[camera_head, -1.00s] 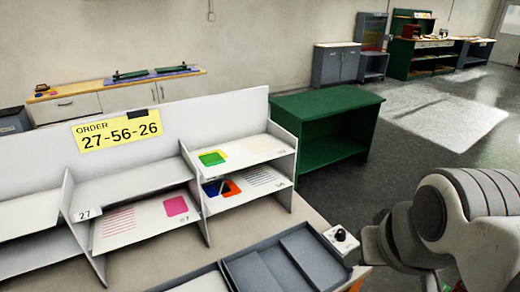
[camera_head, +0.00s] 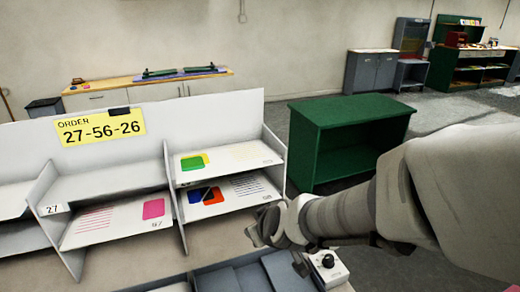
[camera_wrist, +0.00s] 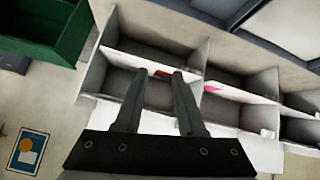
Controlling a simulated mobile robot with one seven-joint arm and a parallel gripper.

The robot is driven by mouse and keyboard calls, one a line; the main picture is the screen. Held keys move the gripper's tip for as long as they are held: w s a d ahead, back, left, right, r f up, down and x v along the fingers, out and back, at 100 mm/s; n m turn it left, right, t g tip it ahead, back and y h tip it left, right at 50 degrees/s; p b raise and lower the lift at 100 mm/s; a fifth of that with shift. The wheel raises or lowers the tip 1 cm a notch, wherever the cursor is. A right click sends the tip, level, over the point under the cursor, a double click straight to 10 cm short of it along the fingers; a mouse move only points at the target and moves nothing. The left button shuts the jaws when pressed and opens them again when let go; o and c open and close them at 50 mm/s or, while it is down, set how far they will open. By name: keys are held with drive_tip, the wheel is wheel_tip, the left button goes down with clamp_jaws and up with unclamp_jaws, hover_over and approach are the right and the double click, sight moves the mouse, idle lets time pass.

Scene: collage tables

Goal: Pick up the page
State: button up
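Several printed pages lie in the white sorting rack. A page with a pink square and red lines (camera_head: 112,219) lies in the lower middle compartment. A page with a green square on yellow (camera_head: 215,160) lies on the upper right shelf. Below it is a page with orange, blue and dark shapes (camera_head: 228,192). My gripper (camera_head: 262,226) is in front of the rack's lower right side, apart from the pages. In the wrist view its two fingers (camera_wrist: 160,74) are spread with nothing held; an orange patch shows between the tips and a pink one (camera_wrist: 212,89) to their right.
The white rack (camera_head: 205,115) carries a yellow order sign (camera_head: 101,128) reading 27-56-26. Grey trays (camera_head: 232,279) and a small control box with a knob (camera_head: 327,267) are at the front. A green cabinet (camera_head: 348,115) stands behind right, with open floor beyond.

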drive_tip(key=w+a+f+n+t+h+b, duration=0.1)
drive_tip(key=w+a+f+n+t, duration=0.2)
drive_tip(key=f, duration=0.5)
drive_tip(key=n+t+h+b, duration=0.25)
drive_tip(key=n+t, duration=0.35)
drive_tip(key=n, duration=0.3)
approach(234, 210)
drive_tip(key=w, duration=0.4)
drive_tip(key=shift+y, duration=0.45)
drive_tip(key=shift+w+a+f+b, duration=0.1)
drive_tip(key=shift+w+f+b, duration=0.15)
drive_tip(key=shift+w, duration=0.8)
drive_tip(key=shift+w+a+f+b, duration=0.1)
drive_tip(key=shift+w+b, duration=0.15)
drive_tip(key=shift+w, duration=0.75)
drive_tip(key=shift+w+f+b, duration=0.2)
drive_tip(key=shift+w+b, duration=0.05)
drive_tip(key=shift+w, duration=0.8)
clamp_jaws()
